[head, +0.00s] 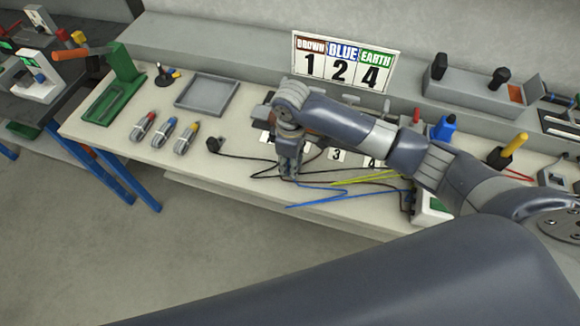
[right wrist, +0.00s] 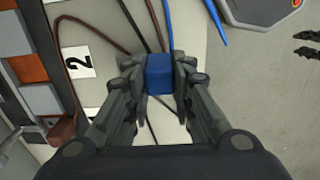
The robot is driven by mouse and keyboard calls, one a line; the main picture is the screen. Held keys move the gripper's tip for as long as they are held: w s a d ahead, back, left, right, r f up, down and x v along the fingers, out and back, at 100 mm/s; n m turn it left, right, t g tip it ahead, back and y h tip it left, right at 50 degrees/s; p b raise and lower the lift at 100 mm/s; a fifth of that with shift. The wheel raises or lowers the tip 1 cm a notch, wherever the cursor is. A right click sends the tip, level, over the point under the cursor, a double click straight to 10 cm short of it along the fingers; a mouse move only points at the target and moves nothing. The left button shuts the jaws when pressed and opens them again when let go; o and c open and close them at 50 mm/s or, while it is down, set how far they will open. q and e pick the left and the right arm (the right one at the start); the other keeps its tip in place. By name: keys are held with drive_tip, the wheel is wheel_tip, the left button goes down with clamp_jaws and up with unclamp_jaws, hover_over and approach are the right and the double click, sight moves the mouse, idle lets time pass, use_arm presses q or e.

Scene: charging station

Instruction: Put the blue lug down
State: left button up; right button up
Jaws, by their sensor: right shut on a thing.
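My right gripper (head: 289,168) points down over the front part of the workbench (head: 235,180). In the right wrist view my right gripper (right wrist: 160,88) is shut on the blue lug (right wrist: 159,74), a small blue block between the two fingers. Dark and blue cables run beside and beyond it. In the head view the lug is hidden by the gripper, and I cannot tell whether it touches the bench top. My left gripper is not in view.
A sign (head: 343,62) reads brown 1, blue 2, earth 4. A number 2 card (right wrist: 78,62) lies left of the gripper. Blue cable (head: 330,198) and yellow-green cable (head: 365,178) lie near the front edge.

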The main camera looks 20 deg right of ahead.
drive_tip(key=shift+w+a+f, duration=0.1)
drive_tip(key=shift+w, duration=0.15)
wheel_tip(320, 180, down, 2)
drive_tip(key=shift+f+p, duration=0.25)
drive_tip(key=shift+p, duration=0.35)
drive_tip(key=shift+f, duration=0.4)
drive_tip(key=shift+f, duration=0.1)
drive_tip(key=o, duration=0.9)
